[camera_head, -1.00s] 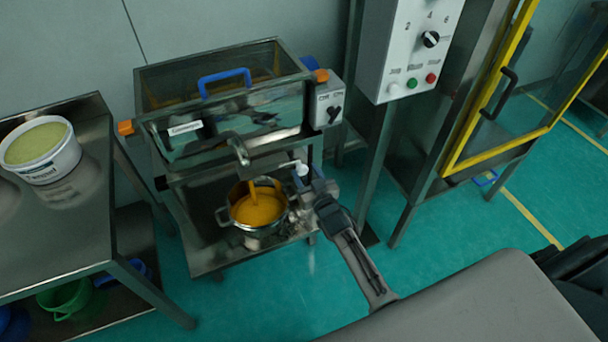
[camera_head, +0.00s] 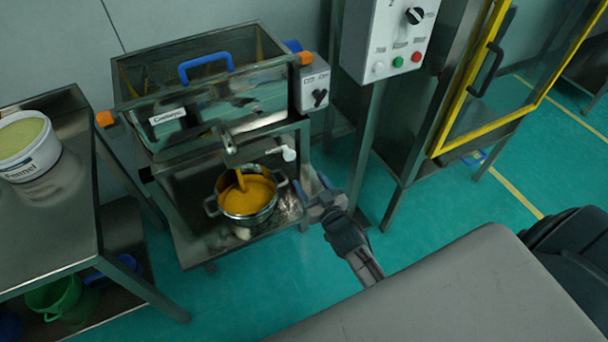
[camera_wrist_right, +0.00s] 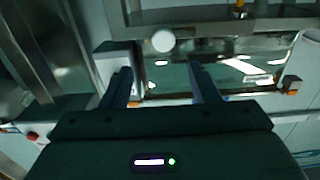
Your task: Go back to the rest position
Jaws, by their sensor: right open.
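My right gripper (camera_head: 318,199) is open and empty in the head view, just right of the sieve stand. It stands apart from the pot and the white tap handle (camera_head: 284,152). In the right wrist view its two fingers (camera_wrist_right: 164,86) are spread with nothing between them. The white knob (camera_wrist_right: 163,41) shows beyond the fingers there. The vibrating sieve (camera_head: 214,103) is a metal box with a blue handle. A steel pot (camera_head: 248,214) with yellow-orange contents sits on the shelf under its spout. My left gripper is not in view.
A metal table (camera_head: 52,228) at the left holds a white bucket (camera_head: 34,160). Green and blue containers (camera_head: 55,297) lie on its lower shelf. A control box (camera_head: 386,38) and a yellow-framed door (camera_head: 462,97) stand at the right.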

